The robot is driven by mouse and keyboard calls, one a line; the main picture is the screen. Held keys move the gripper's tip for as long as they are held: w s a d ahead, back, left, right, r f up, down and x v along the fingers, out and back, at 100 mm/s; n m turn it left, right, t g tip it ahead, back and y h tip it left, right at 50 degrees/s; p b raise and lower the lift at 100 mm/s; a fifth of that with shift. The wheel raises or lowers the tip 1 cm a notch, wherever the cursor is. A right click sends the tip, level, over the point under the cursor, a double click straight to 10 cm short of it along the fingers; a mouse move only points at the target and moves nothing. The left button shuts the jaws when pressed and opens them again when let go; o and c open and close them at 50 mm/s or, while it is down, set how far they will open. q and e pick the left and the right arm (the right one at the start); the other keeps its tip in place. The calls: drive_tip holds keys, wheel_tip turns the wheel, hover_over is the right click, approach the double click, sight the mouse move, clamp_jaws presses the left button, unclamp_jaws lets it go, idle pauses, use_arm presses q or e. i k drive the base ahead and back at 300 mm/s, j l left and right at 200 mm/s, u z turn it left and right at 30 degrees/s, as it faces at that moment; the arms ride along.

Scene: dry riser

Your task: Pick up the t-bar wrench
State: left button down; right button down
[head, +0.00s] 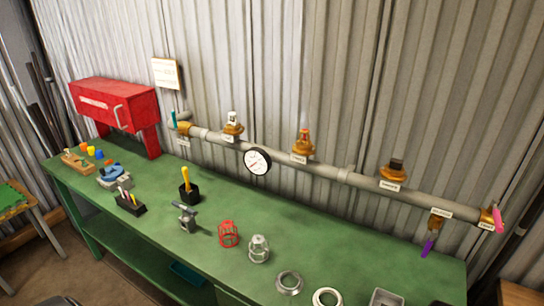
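A small grey tool with a crossbar-like top (187,217) stands on the green workbench (330,240), near the middle of its length. It may be the t-bar wrench, but it is too small to tell for sure. A black block (190,195) with a yellow-handled tool (186,177) upright in it stands just behind. Neither of my grippers is in view.
A grey pipe (325,168) with valves and a gauge (257,161) runs along the wall. A red box (118,105) stands at the bench's left. A red cage (228,234), a clear-grey cage (259,248) and rings (289,283) lie to the right.

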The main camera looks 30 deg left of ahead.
sight(188, 219)
drive_tip(key=u, duration=1.7)
